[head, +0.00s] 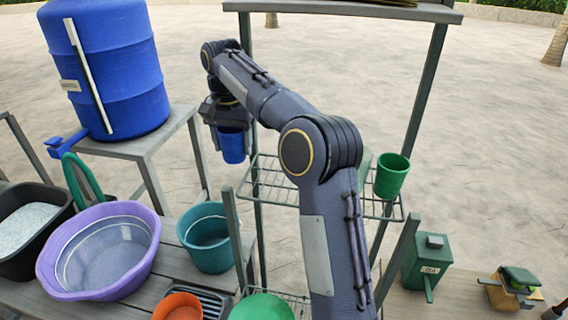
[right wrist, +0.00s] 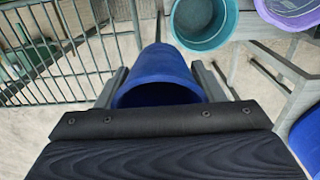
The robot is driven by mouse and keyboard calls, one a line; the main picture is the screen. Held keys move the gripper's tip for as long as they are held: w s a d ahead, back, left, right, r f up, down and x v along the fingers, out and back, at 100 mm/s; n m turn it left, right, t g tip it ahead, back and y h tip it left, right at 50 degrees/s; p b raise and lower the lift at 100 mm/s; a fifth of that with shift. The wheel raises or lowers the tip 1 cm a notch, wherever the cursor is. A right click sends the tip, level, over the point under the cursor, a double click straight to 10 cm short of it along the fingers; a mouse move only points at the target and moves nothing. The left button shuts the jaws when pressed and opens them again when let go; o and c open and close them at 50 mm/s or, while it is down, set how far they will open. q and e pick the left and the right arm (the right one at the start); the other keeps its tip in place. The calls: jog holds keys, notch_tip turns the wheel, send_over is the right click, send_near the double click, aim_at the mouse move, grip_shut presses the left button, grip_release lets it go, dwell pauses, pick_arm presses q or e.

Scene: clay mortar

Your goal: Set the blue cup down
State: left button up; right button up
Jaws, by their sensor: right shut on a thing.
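The blue cup (head: 232,146) hangs in my right gripper (head: 227,140), whose fingers are shut on it from both sides. It is held in the air, between the stand of the blue barrel and the wire rack. In the right wrist view the blue cup (right wrist: 160,75) sits between the two fingers (right wrist: 160,85), its open mouth towards the camera. No surface touches its bottom in what I see. My left gripper is not in view.
The wire rack (head: 275,180) stands right of the cup and bears a green cup (head: 392,176). The blue barrel (head: 105,65) stands on a grey stand (head: 140,148) at left. Below are a purple basin (head: 100,250), a teal bucket (head: 208,236) and an orange bowl (head: 178,306).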

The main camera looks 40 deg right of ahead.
jog(key=s+d, duration=0.2)
jog(key=s, duration=0.1)
jog(key=s+d, duration=0.5)
jog(key=shift+s, duration=0.3)
notch_tip(320, 180, down, 3)
jog(key=shift+r+p, duration=0.2)
jog(key=shift+p, duration=0.4)
jog(key=shift+f, duration=0.5)
jog(key=o, duration=1)
jog(key=shift+f, duration=0.1)
notch_tip(320, 180, up, 8)
jog(key=shift+s+f, duration=0.1)
